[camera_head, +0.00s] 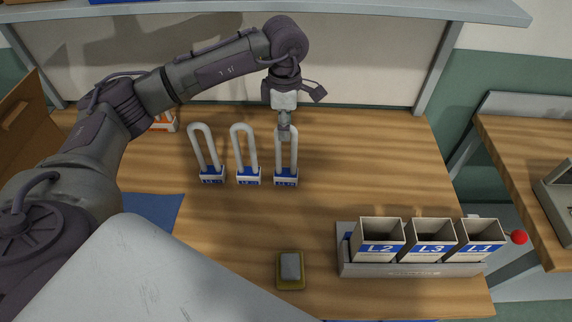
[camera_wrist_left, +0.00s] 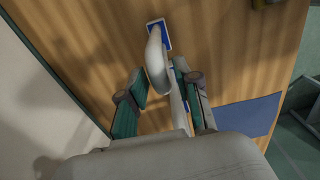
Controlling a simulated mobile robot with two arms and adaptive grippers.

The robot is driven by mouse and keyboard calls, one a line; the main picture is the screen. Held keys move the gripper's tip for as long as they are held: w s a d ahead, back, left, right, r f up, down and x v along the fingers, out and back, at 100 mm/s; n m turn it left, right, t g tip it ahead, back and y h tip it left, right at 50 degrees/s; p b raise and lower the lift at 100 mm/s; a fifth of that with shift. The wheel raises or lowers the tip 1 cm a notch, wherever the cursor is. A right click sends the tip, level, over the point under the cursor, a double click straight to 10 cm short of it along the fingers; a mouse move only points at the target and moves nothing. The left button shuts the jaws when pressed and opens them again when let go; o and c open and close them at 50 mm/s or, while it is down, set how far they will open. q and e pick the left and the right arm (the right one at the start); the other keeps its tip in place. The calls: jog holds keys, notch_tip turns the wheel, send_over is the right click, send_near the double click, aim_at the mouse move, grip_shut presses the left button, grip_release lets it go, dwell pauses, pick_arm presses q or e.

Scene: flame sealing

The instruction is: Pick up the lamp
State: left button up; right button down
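Three white U-shaped lamps with blue-and-white bases stand upright in a row on the wooden table: a left one (camera_head: 203,150), a middle one (camera_head: 243,150) and a right one (camera_head: 293,160). Their base labels are too small to read. My left gripper (camera_head: 284,134) points down at the top of the right lamp. In the left wrist view, the fingers of my left gripper (camera_wrist_left: 162,96) are apart. The white lamp tube (camera_wrist_left: 156,62) reaches toward the gap between them, close to the right finger. I see no firm grip on it. My right gripper is not in view.
A grey rack (camera_head: 410,269) at the front right holds bins L2 (camera_head: 378,249), L3 (camera_head: 430,248) and L1 (camera_head: 482,247). A grey block on a yellowish base (camera_head: 290,268) lies at the front. A blue mat (camera_head: 155,208) is at the left. The table's middle is clear.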

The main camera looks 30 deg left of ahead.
pick_arm(q)
notch_tip(320, 180, down, 3)
jog(key=shift+f+p, duration=0.1)
jog(key=shift+p, duration=0.6)
jog(key=shift+f, duration=0.3)
grip_shut()
